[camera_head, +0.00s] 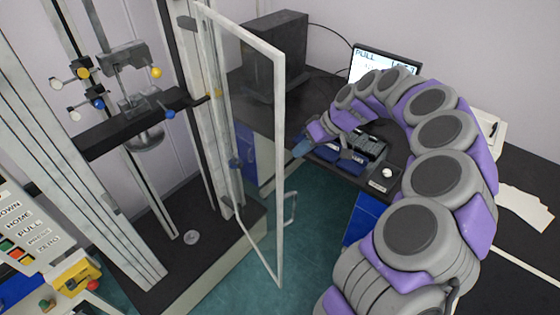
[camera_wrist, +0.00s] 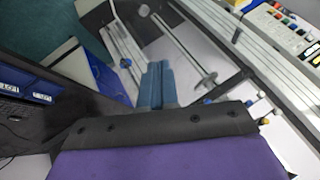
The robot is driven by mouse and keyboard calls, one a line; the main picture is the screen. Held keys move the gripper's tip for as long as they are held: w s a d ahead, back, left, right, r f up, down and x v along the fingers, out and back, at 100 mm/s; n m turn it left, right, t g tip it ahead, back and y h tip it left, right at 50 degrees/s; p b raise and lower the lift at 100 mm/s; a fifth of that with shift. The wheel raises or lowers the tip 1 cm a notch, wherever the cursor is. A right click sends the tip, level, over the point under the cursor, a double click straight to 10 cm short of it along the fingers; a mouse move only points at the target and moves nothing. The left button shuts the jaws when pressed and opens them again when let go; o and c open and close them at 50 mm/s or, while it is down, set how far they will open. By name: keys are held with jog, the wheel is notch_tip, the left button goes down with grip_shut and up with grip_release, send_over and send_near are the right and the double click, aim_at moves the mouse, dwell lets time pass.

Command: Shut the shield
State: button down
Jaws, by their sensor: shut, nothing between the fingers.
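The shield (camera_head: 281,180) is a clear panel in a pale frame. It stands open in the head view, swung out from the right column of the testing machine (camera_head: 120,140). Its handle (camera_head: 290,208) is a thin pale loop on the lower part of the free edge. My gripper (camera_head: 300,149) is shut and empty, to the right of the shield and above the handle in the picture. I cannot tell whether it touches anything. In the wrist view its blue fingers (camera_wrist: 158,82) are together, with machine columns and rods beyond; the shield's outline is unclear there.
A dark desk behind holds a black computer tower (camera_head: 276,55), a monitor (camera_head: 384,64) reading PULL and blue boxes (camera_head: 336,158). Papers (camera_head: 524,208) lie at the right. A button panel (camera_head: 22,235) stands at the lower left. Green floor (camera_head: 315,225) shows between shield and desk.

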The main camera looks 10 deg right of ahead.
send_near(254, 179)
jog(key=d+f, duration=0.2)
jog(key=a, duration=0.1)
jog(key=s+a, duration=0.1)
jog(key=a, duration=0.1)
jog(key=shift+f, duration=0.15)
